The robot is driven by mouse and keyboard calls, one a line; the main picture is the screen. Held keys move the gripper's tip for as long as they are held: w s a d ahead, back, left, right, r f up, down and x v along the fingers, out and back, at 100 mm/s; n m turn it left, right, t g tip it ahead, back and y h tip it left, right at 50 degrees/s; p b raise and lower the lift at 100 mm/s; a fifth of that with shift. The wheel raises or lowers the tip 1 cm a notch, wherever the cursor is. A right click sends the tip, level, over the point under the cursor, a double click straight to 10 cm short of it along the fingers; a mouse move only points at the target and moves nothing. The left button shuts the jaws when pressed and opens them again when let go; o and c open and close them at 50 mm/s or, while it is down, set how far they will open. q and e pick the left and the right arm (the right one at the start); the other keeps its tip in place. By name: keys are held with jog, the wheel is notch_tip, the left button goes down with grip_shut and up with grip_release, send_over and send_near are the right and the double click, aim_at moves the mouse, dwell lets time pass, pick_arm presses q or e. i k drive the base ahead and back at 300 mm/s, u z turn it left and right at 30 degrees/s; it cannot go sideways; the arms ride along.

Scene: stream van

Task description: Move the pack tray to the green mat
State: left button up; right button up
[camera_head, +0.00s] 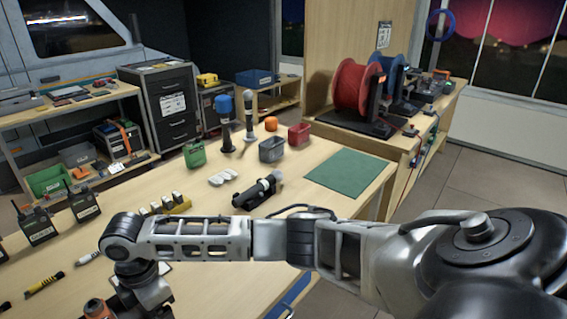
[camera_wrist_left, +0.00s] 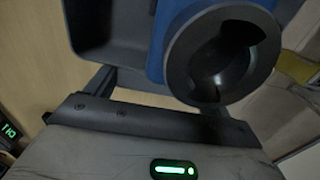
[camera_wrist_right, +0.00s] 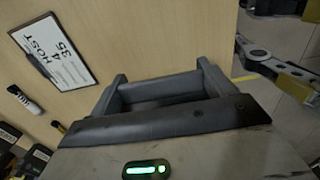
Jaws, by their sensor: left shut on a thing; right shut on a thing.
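The flat green mat (camera_head: 347,172) lies bare at the right end of the workbench in the head view. The pack tray shows only in part, as a dark grey wall (camera_wrist_left: 108,32) in the left wrist view, with a blue piece with a round dark socket (camera_wrist_left: 222,55) beside it. My left gripper (camera_wrist_left: 150,92) is shut at the tray's edge; it is outside the head view. My right gripper (camera_wrist_right: 163,88) is shut on a dark grey piece that looks like the tray's other side, mostly hidden. My right arm crosses the head view and bends down at lower left.
Radios (camera_head: 84,206) stand at left. A clipboard (camera_wrist_right: 50,55) lies near my right gripper. Cable reels (camera_head: 357,88) stand beyond the mat.

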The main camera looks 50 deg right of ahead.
aim_at(349, 169)
jog(key=z, duration=2.95)
jog(key=i, duration=3.2)
jog(key=u, duration=2.95)
